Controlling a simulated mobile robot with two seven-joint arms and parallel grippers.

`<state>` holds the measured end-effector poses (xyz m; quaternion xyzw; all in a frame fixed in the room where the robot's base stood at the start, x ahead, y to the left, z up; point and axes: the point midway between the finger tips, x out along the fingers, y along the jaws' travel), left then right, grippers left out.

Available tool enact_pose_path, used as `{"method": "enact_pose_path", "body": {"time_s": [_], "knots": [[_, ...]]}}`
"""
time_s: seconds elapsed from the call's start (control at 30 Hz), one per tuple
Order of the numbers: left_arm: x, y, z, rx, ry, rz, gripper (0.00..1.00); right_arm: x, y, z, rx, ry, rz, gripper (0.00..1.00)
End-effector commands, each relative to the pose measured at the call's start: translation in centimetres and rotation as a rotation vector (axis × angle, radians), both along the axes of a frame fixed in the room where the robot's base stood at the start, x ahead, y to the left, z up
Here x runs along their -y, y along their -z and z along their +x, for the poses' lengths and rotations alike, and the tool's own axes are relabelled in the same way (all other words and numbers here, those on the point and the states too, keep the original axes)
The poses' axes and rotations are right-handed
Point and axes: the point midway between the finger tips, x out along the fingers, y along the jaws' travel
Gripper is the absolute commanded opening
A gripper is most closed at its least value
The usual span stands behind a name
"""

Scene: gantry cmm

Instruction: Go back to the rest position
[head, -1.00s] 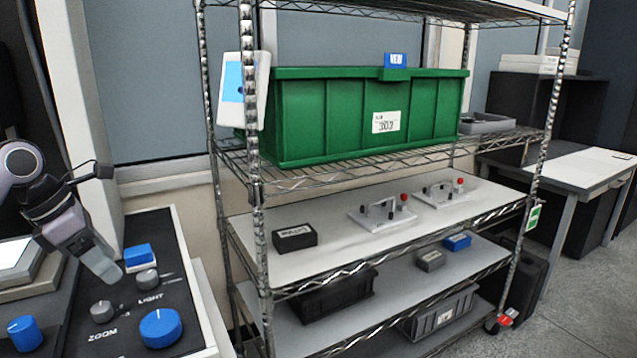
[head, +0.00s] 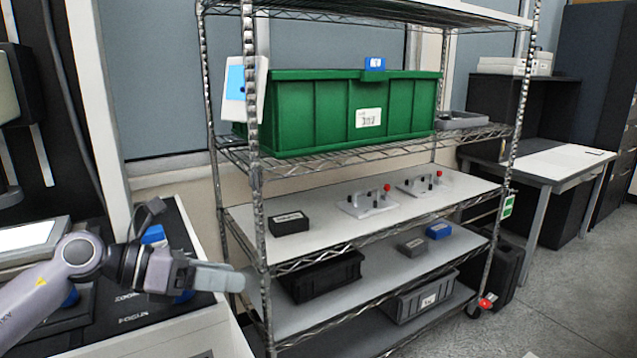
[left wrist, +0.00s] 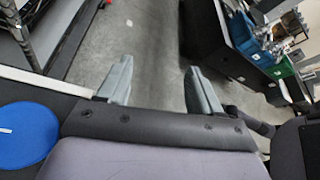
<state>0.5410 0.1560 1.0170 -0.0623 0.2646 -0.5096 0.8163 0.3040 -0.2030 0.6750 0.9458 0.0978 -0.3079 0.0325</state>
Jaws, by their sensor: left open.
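My left gripper (head: 222,278) reaches in from the left in the head view. It points right, over the right edge of the control panel and a little short of the wire shelf rack. In the left wrist view its two grey fingers (left wrist: 158,88) stand apart, with only bare floor showing between them. It holds nothing. My right gripper is not in view.
A black control panel (head: 176,228) with blue knobs lies under my left arm; a blue knob (left wrist: 26,135) shows close in the wrist view. The wire rack (head: 262,225) holds a green bin (head: 320,115) and fixtures. A white-topped table (head: 560,160) stands right. Floor (head: 545,285) is clear.

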Motion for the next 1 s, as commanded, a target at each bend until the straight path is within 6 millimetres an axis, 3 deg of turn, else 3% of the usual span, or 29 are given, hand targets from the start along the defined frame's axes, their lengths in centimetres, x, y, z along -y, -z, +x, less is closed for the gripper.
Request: {"method": "enact_pose_path", "body": {"time_s": [0.03,0.1,0.23,0.37,0.53,0.67,0.77,0.87,1.0], "knots": [[2.0,-0.2,-0.7,-0.022,-0.012,-0.122,0.65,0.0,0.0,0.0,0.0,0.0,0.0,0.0],[3.8,-1.1,-1.2,-0.053,-0.048,-0.29,0.65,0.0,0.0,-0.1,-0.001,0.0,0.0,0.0],[5.4,-2.8,-1.9,-0.144,-0.145,-0.598,0.65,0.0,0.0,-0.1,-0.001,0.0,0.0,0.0],[4.9,-3.6,-2.1,-0.271,-0.285,-0.893,0.65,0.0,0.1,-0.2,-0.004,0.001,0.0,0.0],[2.1,-2.3,-2.1,-0.479,-0.526,-1.239,0.65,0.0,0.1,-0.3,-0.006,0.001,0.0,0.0],[-0.9,0.7,-2.5,-0.659,-0.756,-1.466,0.65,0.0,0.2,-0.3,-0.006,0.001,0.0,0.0],[-3.2,4.2,-3.6,-0.808,-0.955,-1.611,0.65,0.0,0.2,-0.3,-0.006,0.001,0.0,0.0],[-5.3,8.3,-5.6,-0.961,-1.175,-1.728,0.65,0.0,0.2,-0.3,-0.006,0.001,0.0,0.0],[-7.4,14.4,-10.0,-1.178,-1.515,-1.835,0.65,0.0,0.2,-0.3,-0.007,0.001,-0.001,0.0]]}}
